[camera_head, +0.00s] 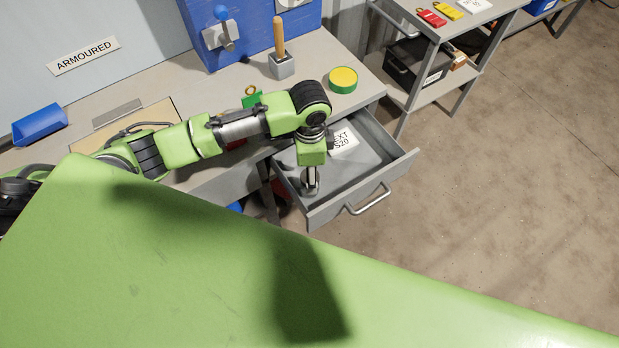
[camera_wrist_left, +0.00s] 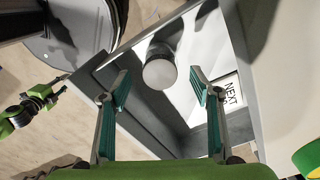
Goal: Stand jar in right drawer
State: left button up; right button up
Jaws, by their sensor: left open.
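The grey drawer (camera_head: 375,175) is pulled out of the bench. The jar (camera_wrist_left: 160,72), with a pale round top, shows in the left wrist view inside the drawer and looks upright. My left gripper (camera_head: 310,186) points down into the drawer's near-left part. In the left wrist view its teal-padded fingers (camera_wrist_left: 160,92) are spread, with gaps to the jar on both sides. In the head view the gripper largely hides the jar. A small green and black arm at the left of the wrist view appears to be my right one; its gripper (camera_wrist_left: 64,84) is too small to read.
A label card (camera_head: 343,141) lies in the drawer's back part. On the bench stand a green tin with a yellow top (camera_head: 343,79) and a wooden-handled tool in a grey block (camera_head: 281,62). A shelf rack (camera_head: 432,95) stands right; floor beyond the drawer is clear.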

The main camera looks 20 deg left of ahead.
pick_arm(q)
notch_tip(320, 180, up, 5)
jog(key=shift+r, duration=0.15)
dwell(0.5)
